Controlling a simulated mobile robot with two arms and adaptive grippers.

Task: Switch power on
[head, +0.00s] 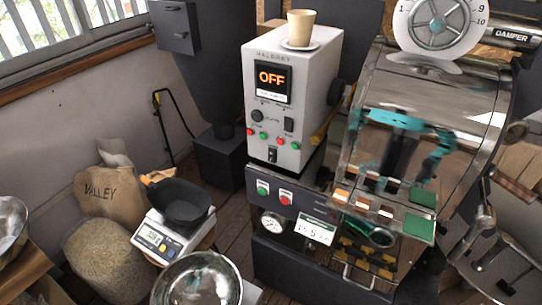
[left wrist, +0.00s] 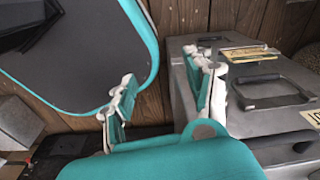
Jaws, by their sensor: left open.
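A white control box (head: 290,100) stands in the middle of the head view. Its display (head: 271,77) reads OFF in orange. Below it are a dark knob (head: 257,116), a black rocker-like switch (head: 289,124), red and green buttons, and a small black switch (head: 272,155) at the bottom. I cannot tell which one is the power switch. The dark panel below has a green button (head: 263,187) and a red button (head: 285,197). My left gripper (left wrist: 167,75) is open and empty in the left wrist view, away from the box. My right gripper is not in view.
A cup (head: 301,27) stands on a saucer on the box. The shiny roaster (head: 425,100) adjoins on the right, with a teal reflection. A scale (head: 172,238) bearing a black pan and a metal bowl (head: 197,280) are at left. A grey case (left wrist: 265,85) lies beside my left gripper.

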